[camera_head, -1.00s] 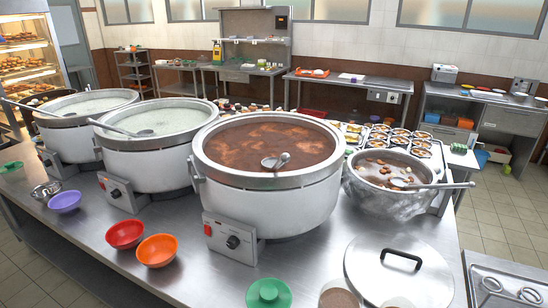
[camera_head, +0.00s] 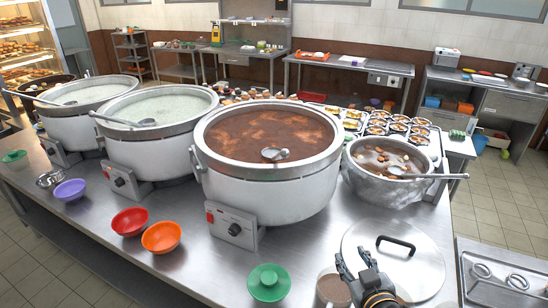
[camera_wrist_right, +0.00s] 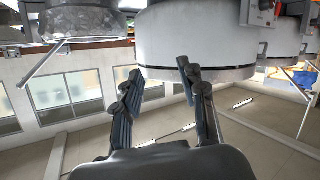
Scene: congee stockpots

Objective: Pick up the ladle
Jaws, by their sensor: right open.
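Several ladles show in the head view, so which one the task means is not clear. One ladle (camera_head: 274,154) rests in the large pot of brown congee (camera_head: 268,187). Another ladle (camera_head: 435,176) lies in the smaller metal pot (camera_head: 366,190) at right, its handle over the rim to the right. A ladle (camera_head: 122,121) lies across the middle white-congee pot (camera_head: 150,152), and another (camera_head: 40,98) across the leftmost pot (camera_head: 85,130). My right gripper (camera_head: 353,260) is open and empty at the bottom, over the counter's front, apart from every ladle. It also shows open in the right wrist view (camera_wrist_right: 160,70). My left gripper is out of view.
A metal lid (camera_head: 425,260) and a cup (camera_head: 333,287) are close to my right gripper.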

